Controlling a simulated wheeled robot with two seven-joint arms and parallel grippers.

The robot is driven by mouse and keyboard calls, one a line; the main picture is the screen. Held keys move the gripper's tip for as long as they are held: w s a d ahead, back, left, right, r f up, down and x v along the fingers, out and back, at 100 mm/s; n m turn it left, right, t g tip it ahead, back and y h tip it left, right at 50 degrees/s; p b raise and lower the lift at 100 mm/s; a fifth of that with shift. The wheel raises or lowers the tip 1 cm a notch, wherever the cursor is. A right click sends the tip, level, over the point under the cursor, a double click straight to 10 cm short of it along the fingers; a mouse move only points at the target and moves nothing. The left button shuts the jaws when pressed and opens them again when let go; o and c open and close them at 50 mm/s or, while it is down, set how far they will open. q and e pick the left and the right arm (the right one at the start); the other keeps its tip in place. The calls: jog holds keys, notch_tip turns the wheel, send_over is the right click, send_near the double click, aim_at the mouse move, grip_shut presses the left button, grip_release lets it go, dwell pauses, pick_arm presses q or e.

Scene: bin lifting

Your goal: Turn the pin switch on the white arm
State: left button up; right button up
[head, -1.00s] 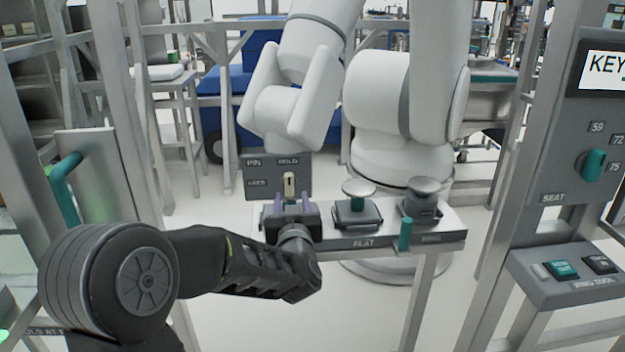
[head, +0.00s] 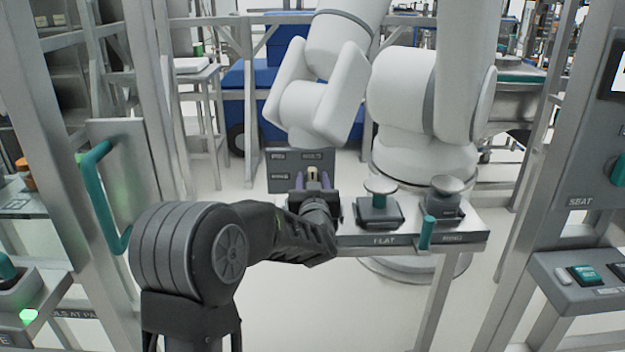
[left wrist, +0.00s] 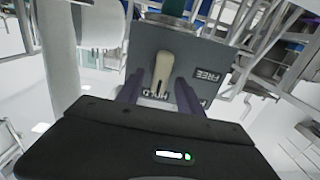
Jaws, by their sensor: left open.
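The pin switch is a cream lever (left wrist: 162,73) on a dark grey panel (head: 283,183) in front of the white arm (head: 318,100). In the left wrist view the panel (left wrist: 205,50) shows upside-down labels HOLD and FREE, and the lever's end lies by HOLD. My left gripper (head: 313,180) is open in front of the panel, its purple fingers hiding part of the lever in the head view. In the left wrist view the lever shows between the two fingers (left wrist: 160,88); I cannot tell whether they touch it. My right gripper is out of view.
Grey frame posts stand at both sides. A teal handle (head: 97,190) is at left.

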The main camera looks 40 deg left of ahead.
pick_arm(q)
jog(key=shift+w+a, duration=0.25)
jog(key=shift+w, duration=0.05)
jog(key=shift+c, duration=0.5)
grip_shut()
